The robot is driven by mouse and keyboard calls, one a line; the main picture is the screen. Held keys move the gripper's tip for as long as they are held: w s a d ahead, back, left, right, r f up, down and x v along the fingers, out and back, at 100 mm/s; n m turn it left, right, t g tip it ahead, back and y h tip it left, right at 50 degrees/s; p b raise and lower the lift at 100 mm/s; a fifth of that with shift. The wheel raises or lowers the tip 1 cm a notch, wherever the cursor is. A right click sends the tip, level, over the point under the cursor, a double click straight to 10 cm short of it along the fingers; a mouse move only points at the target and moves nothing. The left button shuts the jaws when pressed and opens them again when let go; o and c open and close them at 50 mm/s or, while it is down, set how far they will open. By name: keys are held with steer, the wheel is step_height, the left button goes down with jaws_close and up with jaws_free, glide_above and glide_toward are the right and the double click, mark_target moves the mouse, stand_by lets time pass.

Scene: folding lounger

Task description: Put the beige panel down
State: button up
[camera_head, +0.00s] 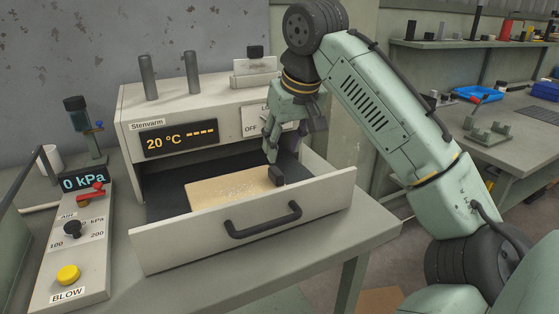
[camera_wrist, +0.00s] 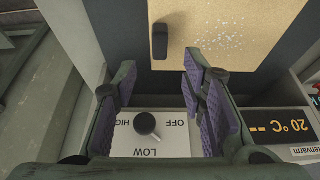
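The beige panel (camera_head: 222,190) lies flat in the pulled-out drawer (camera_head: 180,240) of the white Stenvarm warmer. A small dark grip block (camera_head: 276,176) stands at the panel's right end. White specks show on the panel (camera_wrist: 225,40) in the wrist view. My gripper (camera_head: 272,155) points down over the right part of the drawer, close to the dark block. In the wrist view, my gripper's purple-padded fingers (camera_wrist: 158,75) are spread apart with nothing between them. The dark block (camera_wrist: 160,40) shows just beyond the fingertips, apart from them.
The warmer's front has a 20 °C display (camera_head: 180,138) and an OFF/LOW/HIGH knob (camera_wrist: 145,124) close behind my gripper. The drawer's front wall has a dark handle (camera_head: 263,219). A control box with a yellow BLOW button (camera_head: 68,274) stands at left. Another bench stands at right.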

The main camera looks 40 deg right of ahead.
steer(key=shift+v, duration=2.1)
